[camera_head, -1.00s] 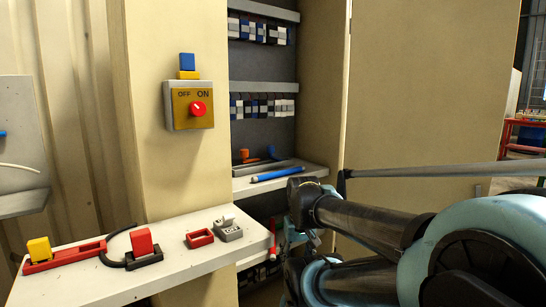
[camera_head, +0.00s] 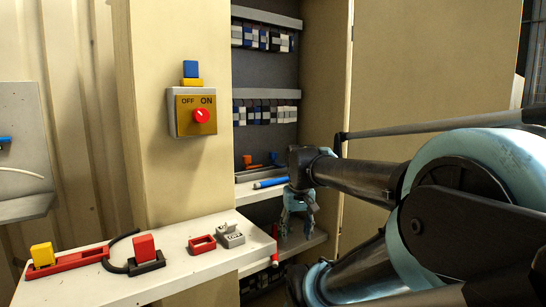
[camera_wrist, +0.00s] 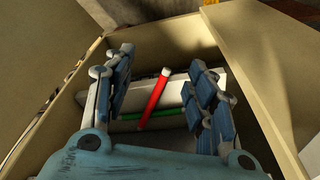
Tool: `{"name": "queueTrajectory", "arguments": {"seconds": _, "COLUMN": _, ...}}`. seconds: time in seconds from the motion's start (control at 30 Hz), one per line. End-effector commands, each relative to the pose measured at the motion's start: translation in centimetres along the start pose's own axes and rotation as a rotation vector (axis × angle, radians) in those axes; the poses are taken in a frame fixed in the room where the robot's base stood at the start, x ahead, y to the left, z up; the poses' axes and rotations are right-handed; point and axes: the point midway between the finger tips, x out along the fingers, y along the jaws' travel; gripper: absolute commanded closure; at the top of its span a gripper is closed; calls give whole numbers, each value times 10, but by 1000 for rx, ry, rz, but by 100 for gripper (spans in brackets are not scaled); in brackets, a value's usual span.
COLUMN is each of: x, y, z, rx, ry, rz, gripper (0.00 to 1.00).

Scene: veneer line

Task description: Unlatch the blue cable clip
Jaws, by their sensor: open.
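I cannot pick out the blue cable clip for certain. A small blue piece (camera_head: 5,139) shows on the grey panel at the far left edge, cut off by the frame, with a pale cable below it. A small blue and orange item (camera_head: 274,158) lies at the back of the cabinet shelf, too small to make out. My gripper (camera_head: 298,212) hangs fingers down in front of the open cabinet, right of the white table. In the wrist view my gripper (camera_wrist: 163,95) is open and empty; a red rod (camera_wrist: 153,98) shows beyond, between its fingers.
The white table (camera_head: 205,270) carries a yellow block (camera_head: 41,255) on a red base, a red block (camera_head: 144,246) on a black base, a red frame (camera_head: 202,244) and a grey block (camera_head: 230,236). A switch box (camera_head: 192,113) is on the pillar. A blue rod (camera_head: 270,183) lies on the shelf.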

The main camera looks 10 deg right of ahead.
Motion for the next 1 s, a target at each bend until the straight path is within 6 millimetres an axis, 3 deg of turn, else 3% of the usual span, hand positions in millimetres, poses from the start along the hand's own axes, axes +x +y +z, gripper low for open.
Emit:
{"name": "queueTrajectory", "arguments": {"seconds": 0.03, "x": -17, "y": 0, "z": -18, "rx": 3, "ry": -5, "rz": 0, "gripper": 49}}
{"name": "queueTrajectory", "arguments": {"seconds": 0.2, "x": -66, "y": 0, "z": -72, "rx": 15, "ry": -22, "rz": 0, "gripper": 49}}
{"name": "queueTrajectory", "arguments": {"seconds": 0.5, "x": -138, "y": -1, "z": -168, "rx": 38, "ry": -54, "rz": 0, "gripper": 49}}
{"name": "queueTrajectory", "arguments": {"seconds": 1.0, "x": -221, "y": -4, "z": -324, "rx": 74, "ry": -108, "rz": 2, "gripper": 49}}
